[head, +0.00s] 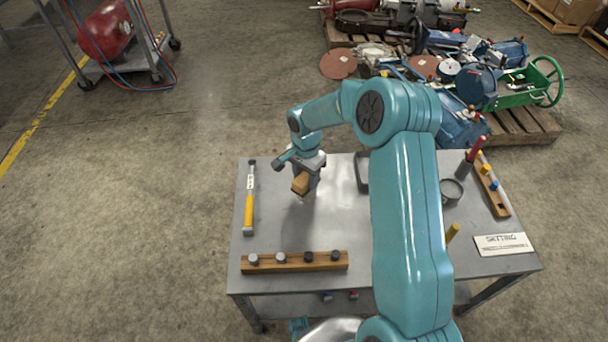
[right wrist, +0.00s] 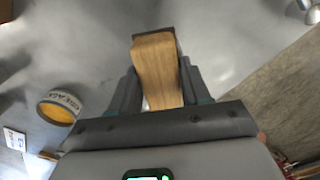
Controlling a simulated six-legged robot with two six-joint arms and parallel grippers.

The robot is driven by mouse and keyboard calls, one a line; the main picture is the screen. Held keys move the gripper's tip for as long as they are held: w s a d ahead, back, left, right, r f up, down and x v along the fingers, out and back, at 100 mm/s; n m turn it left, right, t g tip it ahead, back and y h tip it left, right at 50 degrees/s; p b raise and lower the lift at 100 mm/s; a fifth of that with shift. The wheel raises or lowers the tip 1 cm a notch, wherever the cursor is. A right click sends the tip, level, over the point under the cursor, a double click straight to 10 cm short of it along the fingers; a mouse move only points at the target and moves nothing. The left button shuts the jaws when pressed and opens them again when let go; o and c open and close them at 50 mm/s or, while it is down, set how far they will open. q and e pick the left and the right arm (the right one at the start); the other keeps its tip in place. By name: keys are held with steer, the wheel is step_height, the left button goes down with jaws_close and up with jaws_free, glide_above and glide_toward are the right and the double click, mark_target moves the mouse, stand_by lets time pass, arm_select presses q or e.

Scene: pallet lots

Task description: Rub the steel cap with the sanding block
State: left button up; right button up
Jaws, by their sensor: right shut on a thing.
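My right gripper (head: 307,172) is shut on the sanding block (head: 300,184), a tan wooden block, above the back left part of the grey table (head: 350,235). In the right wrist view the block (right wrist: 157,70) sits between the two fingers, with a dark strip at its far end. A wooden rail (head: 294,263) near the table's front left carries several small round caps. The leftmost cap (head: 253,259) looks light grey, like steel; the others look similar or darker. The block is apart from the rail. My left gripper does not show.
A yellow-handled tool (head: 249,205) lies at the table's left edge. A cup (head: 452,191), a wooden rack (head: 493,190) and a lettered card (head: 503,244) are on the right. My right arm hides the middle. A loaded pallet (head: 513,125) stands behind.

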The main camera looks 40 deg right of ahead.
steer(key=shift+s, duration=0.45)
steer(key=shift+w, duration=0.2)
steer(key=shift+w, duration=0.7)
steer(key=shift+s, duration=0.1)
steer(key=shift+s+b, duration=0.35)
steer(key=shift+s, duration=0.5)
steer(key=shift+w, duration=0.1)
